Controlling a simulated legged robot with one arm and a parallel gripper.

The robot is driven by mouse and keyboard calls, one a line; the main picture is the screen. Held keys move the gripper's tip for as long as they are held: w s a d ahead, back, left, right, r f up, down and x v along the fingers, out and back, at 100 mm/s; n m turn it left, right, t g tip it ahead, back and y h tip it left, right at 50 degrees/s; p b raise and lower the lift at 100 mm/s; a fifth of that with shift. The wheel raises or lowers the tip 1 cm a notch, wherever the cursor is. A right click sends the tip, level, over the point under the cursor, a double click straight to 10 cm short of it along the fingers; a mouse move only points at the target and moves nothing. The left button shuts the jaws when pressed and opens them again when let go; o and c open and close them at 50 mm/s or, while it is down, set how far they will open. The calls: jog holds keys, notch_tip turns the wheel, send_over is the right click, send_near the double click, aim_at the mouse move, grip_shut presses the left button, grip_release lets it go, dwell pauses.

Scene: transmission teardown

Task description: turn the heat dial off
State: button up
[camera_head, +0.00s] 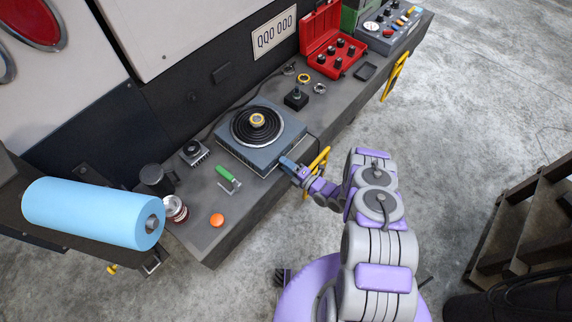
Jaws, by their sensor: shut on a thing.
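The heat plate (231,148) is a blue-grey box with a black ringed top, standing on the grey bench. My purple and grey arm reaches in from the lower right.
On the bench (200,237) are a green-handled tool (229,179), an orange disc (217,220), a can (176,208) and a small square device (194,152) to the left. A red case (331,42) lies open at the back. A yellow handle (318,161) is beside my gripper.

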jog(key=shift+s+f, duration=0.15)
jog(key=shift+f, duration=0.1)
jog(key=o, duration=1)
jog(key=shift+r, duration=0.1)
jog(key=shift+o, duration=0.2)
jog(key=v, duration=1.7)
jog(key=shift+d+b, duration=0.2)
jog(key=shift+b, duration=0.25)
